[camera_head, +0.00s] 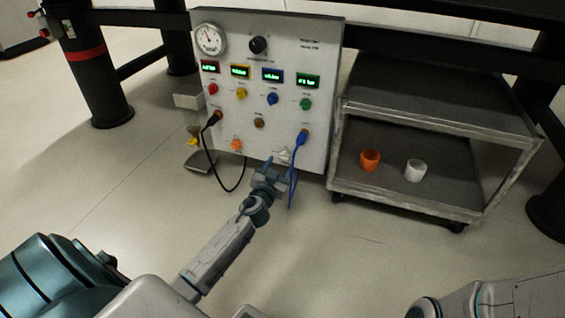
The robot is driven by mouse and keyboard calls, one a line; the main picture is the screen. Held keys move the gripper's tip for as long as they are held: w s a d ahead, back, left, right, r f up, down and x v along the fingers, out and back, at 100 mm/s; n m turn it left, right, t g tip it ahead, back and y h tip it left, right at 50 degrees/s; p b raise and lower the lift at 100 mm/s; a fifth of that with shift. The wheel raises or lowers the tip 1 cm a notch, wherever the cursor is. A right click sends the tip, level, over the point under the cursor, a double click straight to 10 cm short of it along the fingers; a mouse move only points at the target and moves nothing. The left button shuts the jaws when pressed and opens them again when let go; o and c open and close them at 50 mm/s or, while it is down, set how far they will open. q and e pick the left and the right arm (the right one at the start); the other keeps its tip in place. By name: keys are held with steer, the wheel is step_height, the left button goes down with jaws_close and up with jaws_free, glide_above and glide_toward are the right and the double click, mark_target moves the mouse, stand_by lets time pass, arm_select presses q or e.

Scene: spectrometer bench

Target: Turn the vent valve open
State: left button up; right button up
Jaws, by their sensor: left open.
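A white instrument panel (325,60) stands upright ahead. It carries a black knob (258,45), small coloured knobs, an orange fitting (236,145) low down and a pale fitting (285,155) near the lower edge. A yellow valve-like part (194,141) sits at the panel's left side. No label that I can read marks which one is the vent valve. My left gripper (267,168) is open in front of the panel's lower edge, close to the pale fitting; I cannot tell whether they touch. Part of my right arm shows at bottom right; its gripper is out of frame.
A black cable (222,180) and a blue cable (293,175) hang from the panel, the blue one close beside my left gripper. A grey cart (440,122) at right holds an orange cup (370,160) and a white cup (414,170). The floor in front is clear.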

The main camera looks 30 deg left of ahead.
mark_target(283, 159)
arm_select(q)
steer(key=shift+x, duration=1.65)
steer(key=c, duration=1)
